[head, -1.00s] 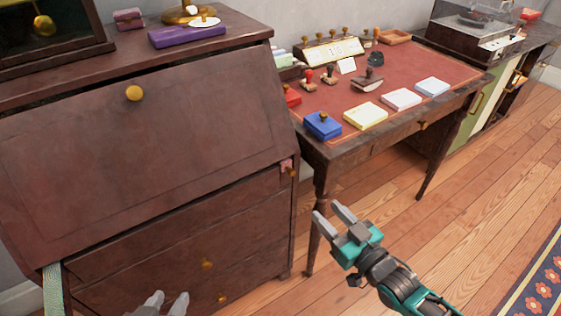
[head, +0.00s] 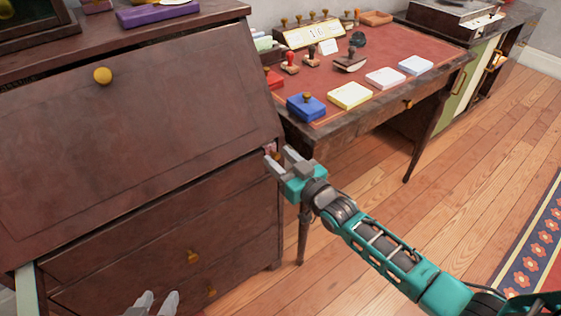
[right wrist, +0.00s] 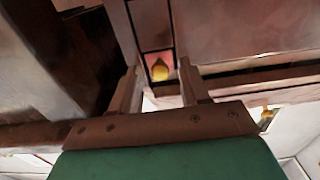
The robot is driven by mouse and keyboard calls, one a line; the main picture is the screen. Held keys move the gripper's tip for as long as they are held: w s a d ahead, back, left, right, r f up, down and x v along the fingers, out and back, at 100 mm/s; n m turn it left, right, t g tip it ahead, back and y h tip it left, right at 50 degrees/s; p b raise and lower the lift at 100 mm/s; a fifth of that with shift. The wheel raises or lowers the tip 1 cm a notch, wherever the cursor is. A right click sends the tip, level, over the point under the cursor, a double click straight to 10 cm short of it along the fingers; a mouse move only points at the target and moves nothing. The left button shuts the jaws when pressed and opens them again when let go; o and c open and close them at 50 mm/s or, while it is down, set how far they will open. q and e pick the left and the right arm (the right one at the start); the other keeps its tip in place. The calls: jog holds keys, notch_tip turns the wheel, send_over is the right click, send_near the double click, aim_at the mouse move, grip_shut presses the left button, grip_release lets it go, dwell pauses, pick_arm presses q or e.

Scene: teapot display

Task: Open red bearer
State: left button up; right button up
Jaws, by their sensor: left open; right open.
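The red bearer (head: 269,148) is a small pinkish-red end at the right edge of the dark wooden bureau, just under the slanted front; my right gripper partly hides it in the head view. In the right wrist view, the red bearer (right wrist: 154,58) shows with its brass knob (right wrist: 160,71) between my two fingers. My right gripper (head: 279,154) is open, its fingertips close to the knob; I cannot tell whether they touch it. My left gripper (head: 157,301) is open and empty at the bottom of the head view, in front of the drawers.
The bureau's slanted front (head: 130,150) is closed, with a brass knob (head: 102,75). A greenish bearer (head: 28,290) is at its left. A writing desk (head: 330,128) with stamps and ink pads stands close on the right. Wooden floor (head: 400,215) is clear in front of it.

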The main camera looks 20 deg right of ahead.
jog(key=shift+w, duration=0.2)
grip_shut()
dwell(0.3)
jog(key=shift+s, duration=0.1)
